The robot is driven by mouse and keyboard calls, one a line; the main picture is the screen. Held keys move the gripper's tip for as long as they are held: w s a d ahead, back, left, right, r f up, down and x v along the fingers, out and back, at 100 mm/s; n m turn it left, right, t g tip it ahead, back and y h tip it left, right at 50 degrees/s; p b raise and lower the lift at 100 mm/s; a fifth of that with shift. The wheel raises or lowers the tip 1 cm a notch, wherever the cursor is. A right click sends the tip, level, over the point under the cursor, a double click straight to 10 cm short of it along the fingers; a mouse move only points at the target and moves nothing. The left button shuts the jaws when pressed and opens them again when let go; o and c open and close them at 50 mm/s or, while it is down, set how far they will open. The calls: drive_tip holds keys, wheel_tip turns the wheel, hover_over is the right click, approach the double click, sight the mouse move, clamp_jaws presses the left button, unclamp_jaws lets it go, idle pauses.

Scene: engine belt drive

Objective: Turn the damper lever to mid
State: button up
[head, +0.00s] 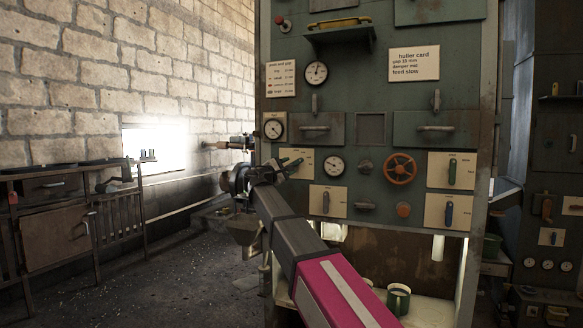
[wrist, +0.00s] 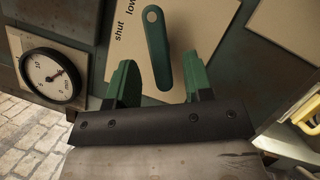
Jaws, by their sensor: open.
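A green lever (wrist: 158,55) on a cream card (wrist: 205,25) shows in the wrist view, with the words "shut" and "low" beside it. The card's title is out of that view, and no "mid" mark shows. In the head view this lever (head: 293,163) seems to be the one on the card at the panel's left edge, partly behind my wrist. My gripper (wrist: 160,72) is open, with one green finger on each side of the lever's free end. I cannot tell whether either finger touches it. In the head view my gripper (head: 272,170) is small and dark.
A white card (head: 414,65) reads "damper mid". A round gauge (wrist: 52,74) sits left of the lever, and a yellow handle (wrist: 307,112) lies at the right in the wrist view. An orange handwheel (head: 400,168) and other levers share the panel. Open floor (head: 190,265) lies left.

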drive_tip(key=v, duration=0.8)
drive_tip(key=shift+d, duration=0.1)
